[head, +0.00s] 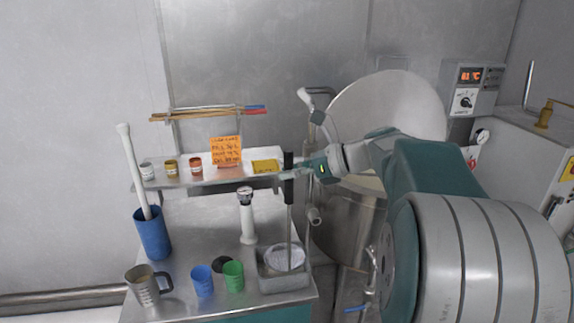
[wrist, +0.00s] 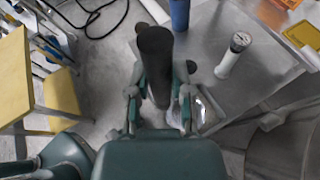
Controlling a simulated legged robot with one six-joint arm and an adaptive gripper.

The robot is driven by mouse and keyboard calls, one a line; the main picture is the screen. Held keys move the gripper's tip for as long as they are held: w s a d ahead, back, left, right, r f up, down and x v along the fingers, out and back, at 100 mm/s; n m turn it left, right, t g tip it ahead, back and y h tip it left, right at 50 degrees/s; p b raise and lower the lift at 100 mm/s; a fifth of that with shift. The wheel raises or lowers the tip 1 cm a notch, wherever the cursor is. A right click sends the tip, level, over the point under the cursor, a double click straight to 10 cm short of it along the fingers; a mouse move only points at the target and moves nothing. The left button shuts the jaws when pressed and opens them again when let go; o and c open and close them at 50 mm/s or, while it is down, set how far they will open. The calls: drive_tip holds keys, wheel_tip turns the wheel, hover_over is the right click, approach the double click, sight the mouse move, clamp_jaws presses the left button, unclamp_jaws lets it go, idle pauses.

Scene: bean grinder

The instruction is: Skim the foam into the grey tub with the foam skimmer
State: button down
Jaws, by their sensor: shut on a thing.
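The foam skimmer has a black upright handle (head: 288,180), a thin rod and a pale round head (head: 284,258). My gripper (head: 296,174) is shut on the handle, which also shows in the wrist view (wrist: 155,65) between the two fingers (wrist: 158,98). The skimmer's head is at the grey tub (head: 285,284) at the cart's front right corner; whether it touches the tub's floor I cannot tell. Part of the tub shows behind my gripper in the wrist view. No foam can be made out; the inside of the steel kettle (head: 345,215) is mostly hidden by my arm.
The cart (head: 190,255) bears a blue holder (head: 152,235) with a long white paddle, a metal jug (head: 145,287), blue (head: 202,281) and green (head: 233,276) cups, and a white gauge-topped cylinder (head: 247,218). A shelf (head: 205,180) with small jars is behind. The kettle's round lid (head: 385,105) stands raised.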

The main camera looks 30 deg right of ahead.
drive_tip(key=shift+n+t, duration=0.3)
drive_tip(key=shift+s+a+r, duration=0.15)
drive_tip(key=shift+s+r, duration=0.25)
drive_tip(key=shift+r, duration=0.45)
drive_tip(key=shift+s+a+r, duration=0.1)
drive_tip(key=shift+s+r, duration=0.3)
drive_tip(key=shift+r, duration=0.45)
drive_tip(key=shift+s+a+r, duration=0.15)
drive_tip(key=shift+s+r, duration=0.25)
drive_tip(key=shift+r, duration=0.45)
